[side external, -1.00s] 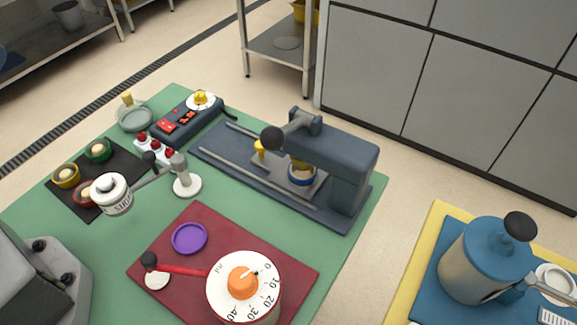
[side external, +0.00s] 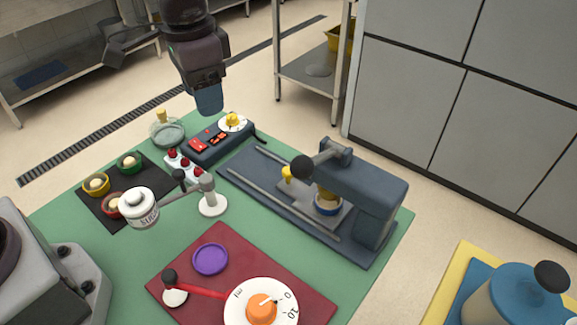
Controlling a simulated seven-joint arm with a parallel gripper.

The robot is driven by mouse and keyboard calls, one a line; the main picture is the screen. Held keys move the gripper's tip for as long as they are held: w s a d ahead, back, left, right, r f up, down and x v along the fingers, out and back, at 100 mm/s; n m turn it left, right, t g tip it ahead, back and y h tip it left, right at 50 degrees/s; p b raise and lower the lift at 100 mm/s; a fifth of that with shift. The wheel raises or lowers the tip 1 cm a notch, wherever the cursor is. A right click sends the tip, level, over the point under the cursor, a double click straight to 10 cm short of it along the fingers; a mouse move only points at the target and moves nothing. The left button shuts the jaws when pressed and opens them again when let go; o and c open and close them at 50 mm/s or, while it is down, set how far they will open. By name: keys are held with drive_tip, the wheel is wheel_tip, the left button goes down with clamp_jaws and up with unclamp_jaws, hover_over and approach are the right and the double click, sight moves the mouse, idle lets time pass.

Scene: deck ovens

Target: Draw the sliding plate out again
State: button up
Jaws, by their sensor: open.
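The sliding plate (side external: 304,200) is a grey plate between two rails on the dark base of the press (side external: 368,195). A yellow knob (side external: 286,174) stands at its left end. The press lever with a black ball (side external: 302,167) reaches out to the left. My gripper (side external: 209,104) hangs pointing down at the top, above the far edge of the green mat. It is open, apart from the plate and its knob, and I see nothing in it.
A swing-arm stamp (side external: 140,206) on a post stands left of the press. A control box with a dial (side external: 232,122) lies behind it. A red board (side external: 200,292) with a purple lid (side external: 210,258) and an orange-knobbed dial (side external: 262,306) lies in front.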

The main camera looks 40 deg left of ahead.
sight(288, 170)
drive_tip(key=shift+w+d+f+m, duration=2.4)
drive_tip(key=shift+w+d+f, duration=1)
drive_tip(key=shift+w+f, duration=1.75)
drive_tip(key=f, duration=0.3)
drive_tip(key=w+f, duration=0.1)
drive_tip(key=f, duration=0.6)
drive_tip(key=shift+w+f, duration=0.15)
drive_tip(key=shift+f, duration=0.25)
drive_tip(key=shift+c, duration=0.5)
clamp_jaws()
drive_tip(key=a, duration=1.4)
drive_tip(key=shift+a, duration=0.35)
